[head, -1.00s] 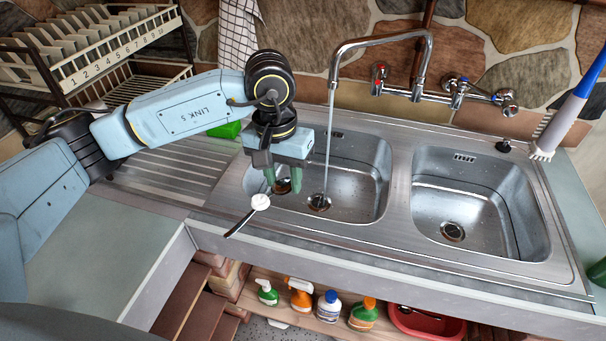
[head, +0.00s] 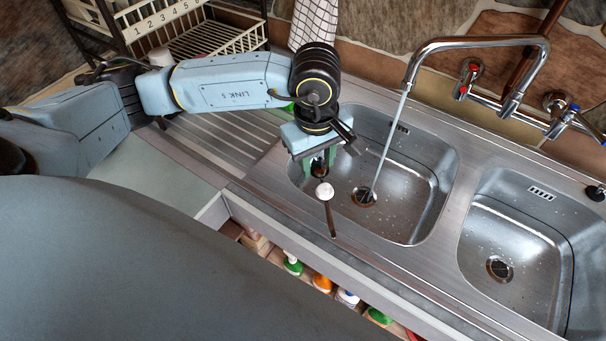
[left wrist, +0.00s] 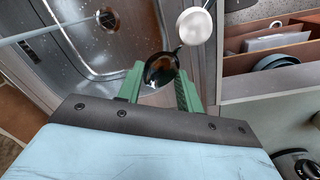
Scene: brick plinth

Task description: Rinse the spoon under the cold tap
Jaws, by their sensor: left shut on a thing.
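My left gripper (head: 320,165) is shut on the spoon, over the front left part of the left basin (head: 425,205). A dark rounded part of the spoon (left wrist: 162,70) sits between the green fingers (left wrist: 158,85) in the left wrist view. A pale round part (head: 325,190) and a thin dark shaft (head: 331,220) extend toward the sink's front edge. The tap spout (head: 480,43) pours a water stream (head: 388,145) into the left basin's drain. The spoon is left of the stream and apart from it. The blue-marked tap handle (head: 590,127) is at the right. My right gripper is not in view.
A right basin (head: 525,220) lies beyond a steel divider. The red-marked tap handle (head: 466,82) is on the wall. A dish rack (head: 200,30) stands at the back left beside a ribbed drainboard (head: 215,140). Several bottles (head: 322,283) are on a shelf below the counter.

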